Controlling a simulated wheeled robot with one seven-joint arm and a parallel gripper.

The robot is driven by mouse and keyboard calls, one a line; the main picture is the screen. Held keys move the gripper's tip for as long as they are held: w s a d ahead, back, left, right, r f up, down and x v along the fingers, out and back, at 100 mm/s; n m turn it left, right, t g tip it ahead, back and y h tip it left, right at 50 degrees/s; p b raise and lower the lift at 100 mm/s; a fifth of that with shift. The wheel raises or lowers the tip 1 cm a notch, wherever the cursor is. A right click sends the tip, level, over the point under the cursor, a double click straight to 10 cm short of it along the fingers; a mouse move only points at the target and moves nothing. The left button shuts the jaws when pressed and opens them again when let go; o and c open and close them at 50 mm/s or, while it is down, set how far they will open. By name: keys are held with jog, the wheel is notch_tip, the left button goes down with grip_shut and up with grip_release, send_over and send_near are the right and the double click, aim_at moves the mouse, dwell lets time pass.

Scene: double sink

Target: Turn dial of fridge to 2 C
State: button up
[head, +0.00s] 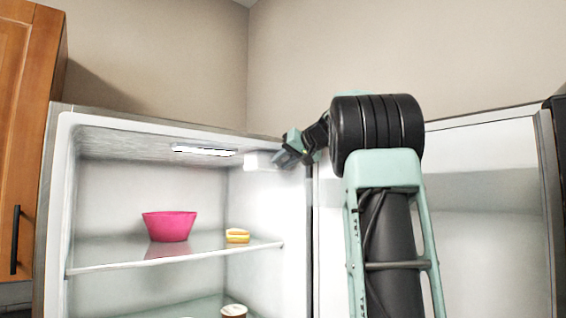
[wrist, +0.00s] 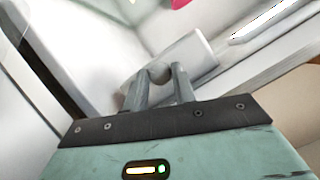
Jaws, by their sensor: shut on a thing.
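The open fridge (head: 60,220) fills the lower left of the head view. A small white dial housing (head: 262,161) is fixed high on its inner right side, near the ceiling. My gripper (head: 282,158) reaches into the top right corner of the fridge at this housing. In the wrist view the white housing (wrist: 198,50) lies just beyond my gripper (wrist: 162,74). The two fingers are shut on a small rounded knob, the dial (wrist: 160,73), at the housing. The dial's markings and its present setting cannot be read.
A light strip (head: 204,150) is on the fridge ceiling. A pink bowl (head: 169,226) and a small yellow food item (head: 237,236) stand on the glass shelf (head: 120,262), with a cup (head: 234,311) below. The open door (head: 490,230) is on the right, behind my arm.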

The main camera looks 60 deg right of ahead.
jog(key=m, duration=0.1)
jog(key=m+t+y, duration=0.1)
jog(key=m, duration=0.1)
jog(key=m+y, duration=0.1)
jog(key=shift+s+d+m, duration=0.1)
jog(key=shift+d+m, duration=0.15)
jog(key=shift+m, duration=0.05)
jog(key=shift+t+y, duration=0.3)
dwell(0.3)
jog(key=o, duration=1)
